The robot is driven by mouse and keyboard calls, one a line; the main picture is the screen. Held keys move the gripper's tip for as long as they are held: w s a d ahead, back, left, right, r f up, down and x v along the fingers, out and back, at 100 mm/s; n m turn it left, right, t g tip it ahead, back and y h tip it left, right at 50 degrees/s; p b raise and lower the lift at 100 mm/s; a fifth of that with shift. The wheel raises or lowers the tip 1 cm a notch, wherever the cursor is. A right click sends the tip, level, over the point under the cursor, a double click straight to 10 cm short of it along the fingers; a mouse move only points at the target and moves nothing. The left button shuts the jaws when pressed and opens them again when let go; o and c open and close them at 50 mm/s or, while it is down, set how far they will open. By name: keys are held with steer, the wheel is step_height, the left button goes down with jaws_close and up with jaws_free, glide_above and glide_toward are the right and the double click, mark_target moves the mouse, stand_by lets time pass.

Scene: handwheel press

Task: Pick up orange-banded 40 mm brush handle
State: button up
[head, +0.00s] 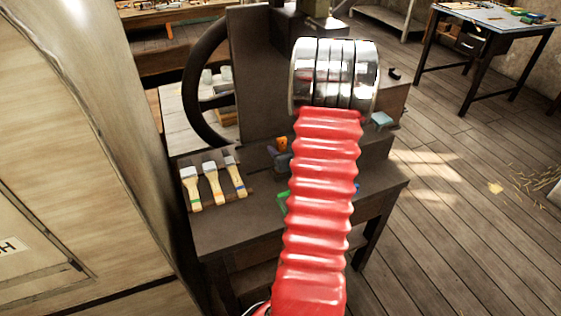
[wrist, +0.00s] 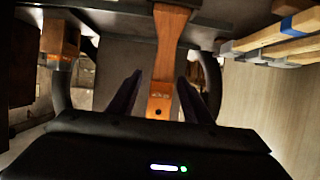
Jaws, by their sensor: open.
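The orange-banded brush (head: 214,186) lies in the middle of a row of three brushes on the press bench, in the head view. A green-banded brush (head: 192,188) lies left of it and a blue-banded brush (head: 236,176) right of it. In the wrist view my gripper (wrist: 158,78) is open, with dark fingers apart. A brown wooden piece with a hole (wrist: 160,92) shows between the fingers; I cannot tell whether it is within their reach. Pale handles, one with a blue band (wrist: 287,24), show at upper right. I cannot make out an orange band there. My arm hides my gripper in the head view.
The press's dark handwheel (head: 190,85) and upright plate (head: 255,75) stand behind the brushes. A small orange object (head: 281,143) and a pale blue block (head: 382,119) are near my arm. A side table (head: 490,14) stands at upper right. A wooden cabinet (head: 75,120) borders the left.

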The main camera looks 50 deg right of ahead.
steer(key=x, duration=0.3)
steer(key=shift+w+d+f, duration=0.1)
steer(key=shift+w+f, duration=0.05)
steer(key=shift+w, duration=0.15)
steer(key=shift+c, duration=0.3)
steer(key=c, duration=1.1)
